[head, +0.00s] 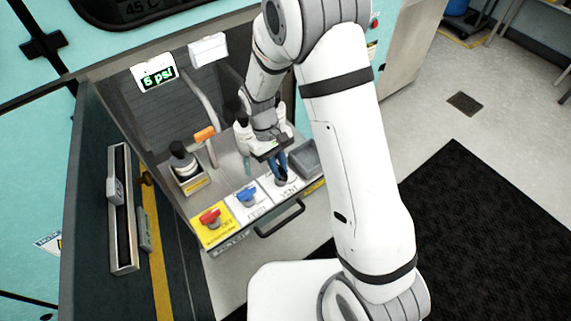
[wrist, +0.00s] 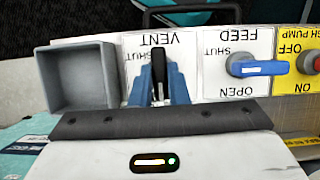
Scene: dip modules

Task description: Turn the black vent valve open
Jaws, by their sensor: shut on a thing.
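The black vent valve handle (wrist: 159,68) stands on the white VENT label plate (wrist: 128,48) in the wrist view. My gripper (wrist: 159,88) has its two blue fingers on either side of the handle, shut on it. The handle's long side runs up and down in the wrist picture, and its near end is partly hidden between the fingers. In the head view my gripper (head: 281,175) reaches down onto the VENT plate (head: 291,189), with the valve mostly hidden under the fingers.
The blue FEED valve (wrist: 256,67) is beside the VENT plate, with the red pump knob (head: 210,217) beyond it. A grey open bin (wrist: 77,80) sits on the other side. A black handle (head: 281,219) juts from the panel front. A display (head: 155,76) reads about 5 psi.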

